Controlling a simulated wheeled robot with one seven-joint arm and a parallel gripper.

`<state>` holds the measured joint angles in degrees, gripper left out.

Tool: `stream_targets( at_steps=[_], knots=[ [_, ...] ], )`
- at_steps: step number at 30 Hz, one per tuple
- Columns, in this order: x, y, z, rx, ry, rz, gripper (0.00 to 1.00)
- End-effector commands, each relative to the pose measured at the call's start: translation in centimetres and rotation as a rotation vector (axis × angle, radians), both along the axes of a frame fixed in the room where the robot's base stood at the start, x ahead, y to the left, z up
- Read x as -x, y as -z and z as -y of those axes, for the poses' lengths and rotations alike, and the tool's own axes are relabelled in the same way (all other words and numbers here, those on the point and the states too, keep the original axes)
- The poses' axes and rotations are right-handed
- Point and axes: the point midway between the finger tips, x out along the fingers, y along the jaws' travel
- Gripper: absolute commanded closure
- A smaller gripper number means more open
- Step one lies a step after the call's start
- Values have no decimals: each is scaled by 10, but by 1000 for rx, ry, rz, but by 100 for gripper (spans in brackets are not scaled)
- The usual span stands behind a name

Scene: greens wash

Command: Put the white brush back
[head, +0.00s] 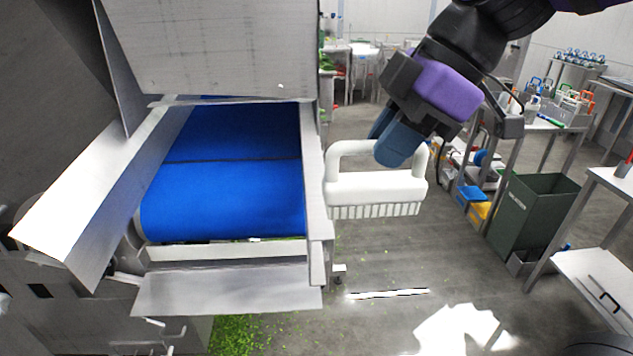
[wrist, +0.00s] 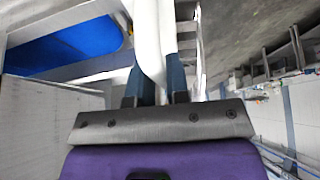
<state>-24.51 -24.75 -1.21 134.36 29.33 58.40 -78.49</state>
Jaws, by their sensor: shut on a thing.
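The white brush (head: 376,188) has a looped handle on top and short white bristles pointing down. It hangs upright in the air, just right of the conveyor's metal side rail. My gripper (head: 398,150) is shut on the right part of its handle, with blue fingers. In the wrist view the white handle (wrist: 152,45) runs between the two fingers of my gripper (wrist: 158,80). The rest of the brush is mostly out of that view.
A steel conveyor with a blue belt (head: 230,195) stands at the left. A steel table (head: 548,124) with colourful-handled tools stands at the right. Green scraps (head: 236,335) lie on the floor, which is otherwise fairly open in the middle.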

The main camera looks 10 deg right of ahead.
Motion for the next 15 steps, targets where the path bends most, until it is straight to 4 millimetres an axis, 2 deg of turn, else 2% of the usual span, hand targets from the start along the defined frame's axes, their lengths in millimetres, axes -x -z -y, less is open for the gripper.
stream_targets(
  at_steps=[5,15],
  knots=[
    [-17,0,-9,2,6,2,100],
    [-82,7,-32,3,5,2,100]
  ],
)
